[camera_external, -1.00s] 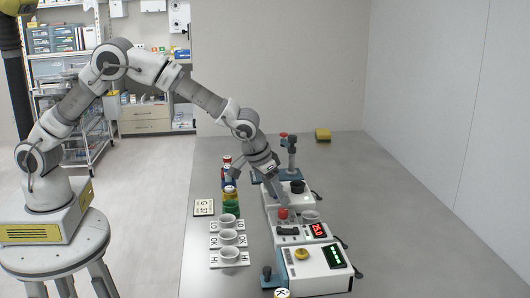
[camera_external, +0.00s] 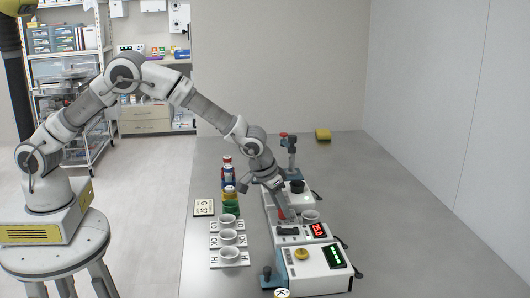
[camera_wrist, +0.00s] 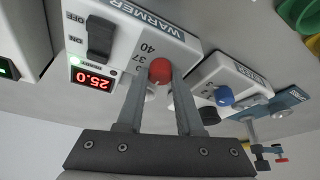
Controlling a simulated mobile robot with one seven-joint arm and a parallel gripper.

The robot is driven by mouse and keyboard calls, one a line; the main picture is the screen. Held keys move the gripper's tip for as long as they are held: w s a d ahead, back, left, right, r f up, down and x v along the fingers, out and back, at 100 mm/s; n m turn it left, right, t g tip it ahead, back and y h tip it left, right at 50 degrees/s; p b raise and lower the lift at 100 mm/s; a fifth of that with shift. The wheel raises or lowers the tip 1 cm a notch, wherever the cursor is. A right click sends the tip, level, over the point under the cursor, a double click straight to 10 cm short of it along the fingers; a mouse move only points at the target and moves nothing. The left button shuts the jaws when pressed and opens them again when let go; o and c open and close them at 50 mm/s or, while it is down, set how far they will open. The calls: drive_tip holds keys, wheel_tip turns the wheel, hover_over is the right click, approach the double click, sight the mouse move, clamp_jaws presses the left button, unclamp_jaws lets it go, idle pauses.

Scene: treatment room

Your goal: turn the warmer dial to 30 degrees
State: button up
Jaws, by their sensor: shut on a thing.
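A front device (camera_external: 318,270) with a yellow knob and green display stands nearest the camera. White cups (camera_external: 228,238) and coloured jars stand left. The table's right side is clear.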

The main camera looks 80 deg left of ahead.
clamp_jaws()
drive_tip(key=shift+m, duration=0.3)
drive_tip(key=m+h, duration=0.1)
drive_tip(key=m, duration=0.1)
drive_tip(key=shift+a+m, duration=0.15)
drive_tip(key=shift+m, duration=0.15)
drive_tip(key=shift+m+h, duration=1)
drive_tip(key=shift+m, duration=1.2)
drive_tip(key=o, duration=0.9)
unclamp_jaws()
